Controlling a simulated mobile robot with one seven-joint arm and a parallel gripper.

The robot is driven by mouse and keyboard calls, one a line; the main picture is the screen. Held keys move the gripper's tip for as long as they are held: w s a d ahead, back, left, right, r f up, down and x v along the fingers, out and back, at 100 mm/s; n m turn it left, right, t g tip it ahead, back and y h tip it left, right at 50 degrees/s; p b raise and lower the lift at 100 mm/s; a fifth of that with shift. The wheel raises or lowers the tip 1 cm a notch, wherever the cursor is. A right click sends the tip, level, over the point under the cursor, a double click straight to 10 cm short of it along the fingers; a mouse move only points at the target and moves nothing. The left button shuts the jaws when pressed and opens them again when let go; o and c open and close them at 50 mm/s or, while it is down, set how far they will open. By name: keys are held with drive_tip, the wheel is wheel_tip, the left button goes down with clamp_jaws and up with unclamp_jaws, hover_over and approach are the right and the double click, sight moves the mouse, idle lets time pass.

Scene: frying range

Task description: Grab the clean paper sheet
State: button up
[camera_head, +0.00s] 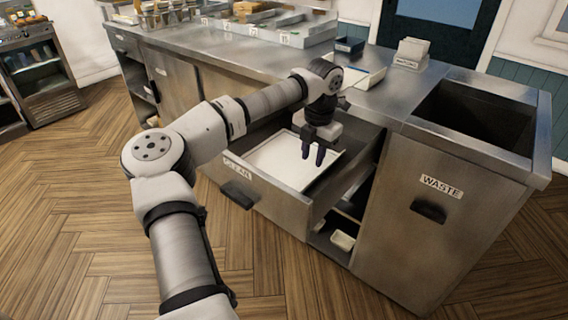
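The white paper sheet (285,161) lies flat in an open drawer (262,195) labelled "CLEAN" in the steel counter. My gripper (312,158) points down over the right part of the sheet. Its two dark fingers are spread apart with a gap between them, and nothing shows in the gap. I cannot tell whether the fingertips touch the sheet or hover just above it. My gripper and wrist cover part of the sheet's back right area.
A waste cabinet (428,225) with an open top bin (478,118) stands right of the drawer. On the counter are a white tray (366,78), a card holder (411,53) and a dark box (349,45). The drawer's walls surround the sheet. The wooden floor (75,215) at left is clear.

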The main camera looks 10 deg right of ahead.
wheel_tip(320, 180, down, 9)
drive_tip(key=shift+w+r+p, duration=0.1)
drive_tip(key=shift+r+p, duration=0.1)
drive_tip(key=shift+p, duration=0.85)
clamp_jaws()
